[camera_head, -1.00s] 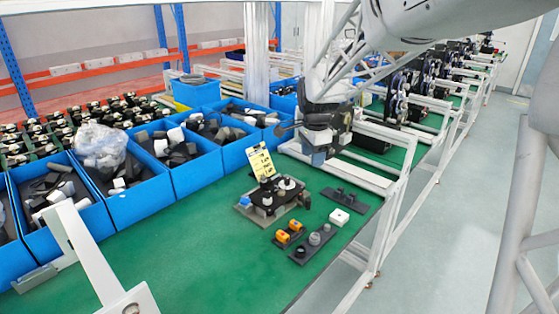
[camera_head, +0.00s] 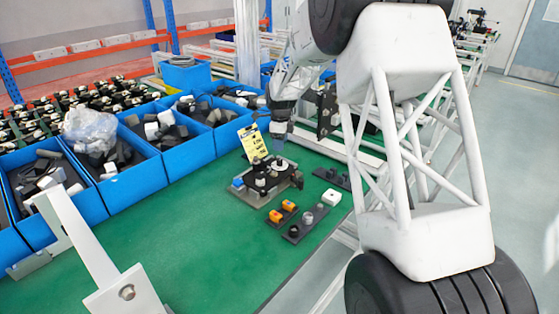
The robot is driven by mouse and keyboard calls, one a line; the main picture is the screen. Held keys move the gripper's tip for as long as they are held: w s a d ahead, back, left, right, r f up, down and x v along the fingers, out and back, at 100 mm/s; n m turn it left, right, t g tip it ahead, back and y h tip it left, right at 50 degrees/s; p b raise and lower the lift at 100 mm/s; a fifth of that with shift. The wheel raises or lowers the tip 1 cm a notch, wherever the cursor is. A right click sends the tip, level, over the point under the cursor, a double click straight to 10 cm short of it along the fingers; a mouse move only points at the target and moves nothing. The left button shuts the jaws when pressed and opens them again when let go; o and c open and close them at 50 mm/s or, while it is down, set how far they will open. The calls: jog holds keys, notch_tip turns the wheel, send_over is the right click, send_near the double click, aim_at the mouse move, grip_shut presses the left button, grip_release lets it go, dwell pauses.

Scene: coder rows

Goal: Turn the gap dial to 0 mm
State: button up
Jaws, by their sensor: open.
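A dark fixture plate (camera_head: 252,196) with several upright round knobs sits on the green bench. A pale-topped knob (camera_head: 279,163) stands at its back and a blue block (camera_head: 237,183) at its left end. I cannot tell which part is the gap dial, and no scale or 0 mm mark is readable. A yellow card (camera_head: 252,142) with small print stands behind the fixture. My gripper (camera_head: 279,134) hangs behind and above the fixture, apart from it. It is open with nothing seen in it; its fingers are small and dark here.
In front of the fixture lie orange pieces (camera_head: 276,216), a dark strip with round pegs (camera_head: 306,218) and a white block (camera_head: 331,197). Blue bins (camera_head: 132,180) full of parts line the left. The front of the green bench (camera_head: 180,255) is clear.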

aim_at(280, 160)
jog(key=shift+w+a+f, duration=0.15)
jog(key=shift+w+f, duration=0.15)
jog(key=shift+w, duration=0.05)
jog(key=shift+f, duration=0.1)
jog(key=shift+f, duration=3.8)
jog(key=c, duration=0.9)
